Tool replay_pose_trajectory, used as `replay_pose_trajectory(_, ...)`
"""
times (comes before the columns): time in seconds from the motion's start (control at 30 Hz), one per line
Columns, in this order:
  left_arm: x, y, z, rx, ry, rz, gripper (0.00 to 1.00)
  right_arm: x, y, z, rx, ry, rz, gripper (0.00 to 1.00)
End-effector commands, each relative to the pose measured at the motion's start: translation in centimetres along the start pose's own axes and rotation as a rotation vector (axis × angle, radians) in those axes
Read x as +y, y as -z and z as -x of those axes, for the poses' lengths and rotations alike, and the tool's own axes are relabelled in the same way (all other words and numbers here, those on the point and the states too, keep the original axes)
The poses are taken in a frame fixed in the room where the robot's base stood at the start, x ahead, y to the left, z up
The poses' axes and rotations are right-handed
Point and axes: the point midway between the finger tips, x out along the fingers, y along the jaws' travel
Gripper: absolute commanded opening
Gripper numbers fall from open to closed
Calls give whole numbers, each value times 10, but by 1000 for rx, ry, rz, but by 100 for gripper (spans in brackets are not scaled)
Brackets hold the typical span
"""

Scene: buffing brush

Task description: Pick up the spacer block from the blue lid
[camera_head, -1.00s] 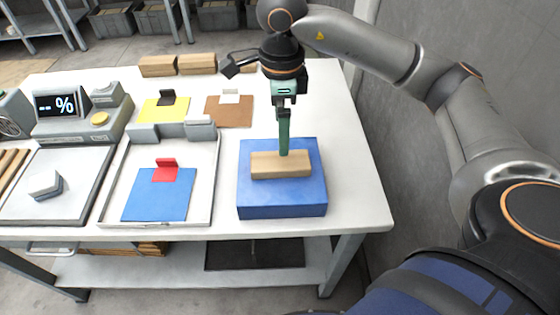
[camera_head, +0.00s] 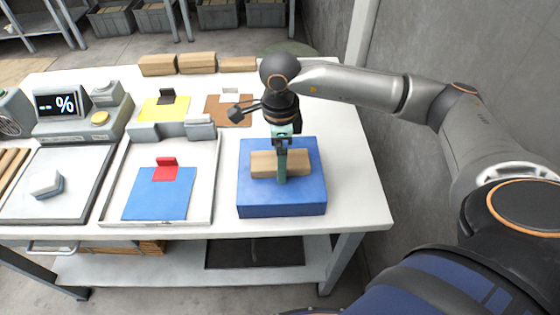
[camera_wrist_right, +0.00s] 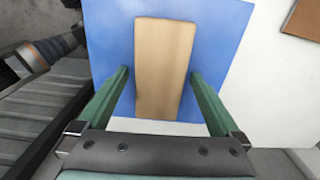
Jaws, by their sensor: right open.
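The spacer block (camera_head: 262,163), a light wooden bar, lies flat on top of the blue lid (camera_head: 252,205) at the right of the table. My right gripper (camera_head: 282,170) points down over the middle of the block, with a green finger in front of it. In the right wrist view the open green fingers (camera_wrist_right: 160,95) stand on either side of the block (camera_wrist_right: 163,60), with gaps on both sides. The blue lid (camera_wrist_right: 110,25) spreads beneath the block in that view. My left gripper is not in view.
Left of the lid is a white tray (camera_head: 208,195) holding a blue plate with a red tab (camera_head: 160,192). Behind stand a brown plate (camera_head: 228,112), a yellow plate (camera_head: 160,112) and wooden blocks (camera_head: 197,63). The table's right side is clear.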

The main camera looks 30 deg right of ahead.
Motion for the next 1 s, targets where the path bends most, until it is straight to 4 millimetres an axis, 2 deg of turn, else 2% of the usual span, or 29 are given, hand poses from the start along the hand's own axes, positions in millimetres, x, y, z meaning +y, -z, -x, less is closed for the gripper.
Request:
replay_pose_trajectory(0.07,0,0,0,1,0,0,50,0,0,0,0,0,0,94)
replay_pose_trajectory(0.77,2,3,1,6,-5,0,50,0,0,1,0,-1,0,16)
replay_pose_trajectory(1.0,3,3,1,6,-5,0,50,0,0,2,-1,0,0,16)
